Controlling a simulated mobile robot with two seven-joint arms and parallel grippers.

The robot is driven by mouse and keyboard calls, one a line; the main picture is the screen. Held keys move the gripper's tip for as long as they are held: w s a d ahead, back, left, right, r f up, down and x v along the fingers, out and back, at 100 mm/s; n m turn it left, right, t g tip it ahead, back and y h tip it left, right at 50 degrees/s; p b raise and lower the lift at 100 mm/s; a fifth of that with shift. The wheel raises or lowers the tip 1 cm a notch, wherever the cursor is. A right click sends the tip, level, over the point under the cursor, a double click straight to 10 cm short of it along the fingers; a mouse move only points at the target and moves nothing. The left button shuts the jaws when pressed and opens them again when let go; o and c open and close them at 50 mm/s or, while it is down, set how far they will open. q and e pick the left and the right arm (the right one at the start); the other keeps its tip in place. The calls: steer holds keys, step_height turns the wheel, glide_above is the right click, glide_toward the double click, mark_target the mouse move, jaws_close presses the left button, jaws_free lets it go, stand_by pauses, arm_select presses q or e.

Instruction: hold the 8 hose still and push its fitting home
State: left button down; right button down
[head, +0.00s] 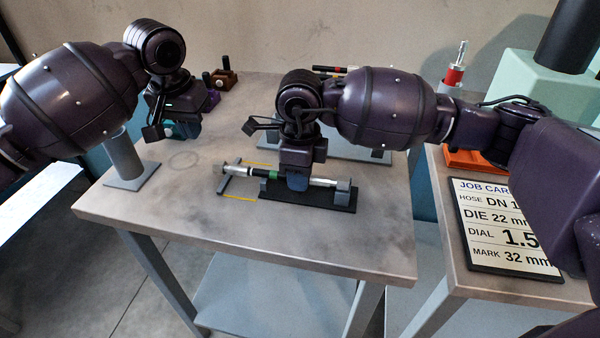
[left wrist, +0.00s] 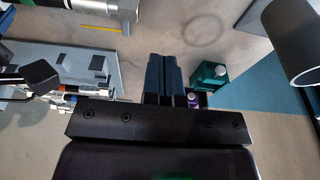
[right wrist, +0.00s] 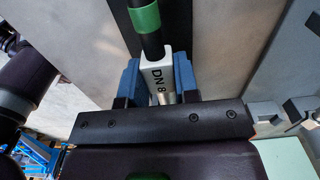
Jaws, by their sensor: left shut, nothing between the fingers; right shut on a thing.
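The 8 hose is black with a green band (head: 273,175) and lies along a black holder (head: 310,197) on the table. Its silver fitting (head: 237,170) points left in the head view and shows at the top of the left wrist view (left wrist: 100,8). My right gripper (head: 297,183) is over the holder. In the right wrist view its blue fingers are shut on the hose's pale sleeve marked DN 8 (right wrist: 157,72). My left gripper (head: 178,130) is away from the hose, above the table's far left. Its fingers (left wrist: 165,75) are together and empty.
A grey rack with other hoses (left wrist: 70,65) stands behind my right gripper. A grey cylinder (head: 122,155) stands at the left edge. A job card (head: 505,230) lies on the right table. The front tabletop is clear.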

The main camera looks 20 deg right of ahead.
arm_select(q)
glide_toward(216, 177)
steer(key=shift+w+a+f, duration=0.3)
steer(key=shift+w+f, duration=0.15)
steer(key=shift+w, duration=0.1)
steer(key=shift+w+a+f, duration=0.35)
steer(key=shift+w+f, duration=0.1)
steer(key=shift+w, duration=0.15)
steer(key=shift+f, duration=0.25)
stand_by(1.2)
steer(key=shift+f, duration=1.85)
steer(key=shift+s+d, duration=0.35)
steer(key=shift+d, duration=0.2)
steer(key=shift+s+d, duration=0.3)
steer(key=shift+d, duration=0.2)
stand_by(0.8)
steer(key=shift+a, duration=0.1)
steer(key=shift+w+a+r, duration=0.1)
steer(key=shift+r, duration=0.75)
steer(key=shift+w+a+r, duration=0.15)
steer(key=shift+r, duration=0.75)
steer(key=shift+w+a+r, duration=0.1)
steer(key=shift+r, duration=1.05)
steer(key=shift+w+a+r, duration=0.1)
steer(key=shift+a+r, duration=0.05)
steer(key=shift+r, duration=1)
